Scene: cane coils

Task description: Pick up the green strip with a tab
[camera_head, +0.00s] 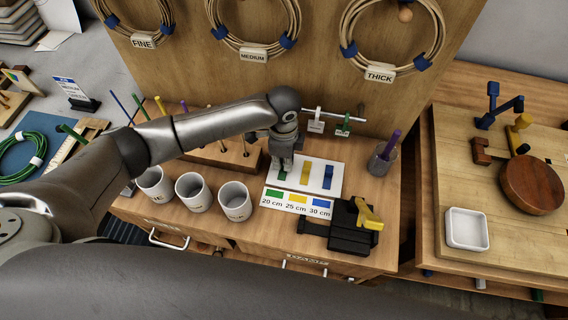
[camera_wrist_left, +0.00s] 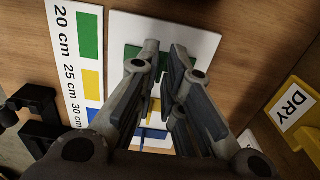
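The green strip (camera_head: 279,174) lies at the left end of a white board (camera_head: 298,187), beside a yellow strip (camera_head: 305,174) and a blue strip (camera_head: 328,176). My left gripper (camera_head: 282,165) points down over the green strip and partly hides it. In the left wrist view the fingers (camera_wrist_left: 165,50) are parted, with a narrow gap between the tips. The green strip (camera_wrist_left: 131,56) shows beside and behind the tips, and nothing is seen clamped. Its tab cannot be made out behind the fingers. My right gripper is not in view.
A label card (camera_head: 297,203) reads 20, 25 and 30 cm in front of the board. White mugs (camera_head: 235,201) stand left, a black block with a yellow lever (camera_head: 350,231) front right. A rod with hanging tags (camera_head: 333,113) is behind. A peg block (camera_head: 220,156) stands close left.

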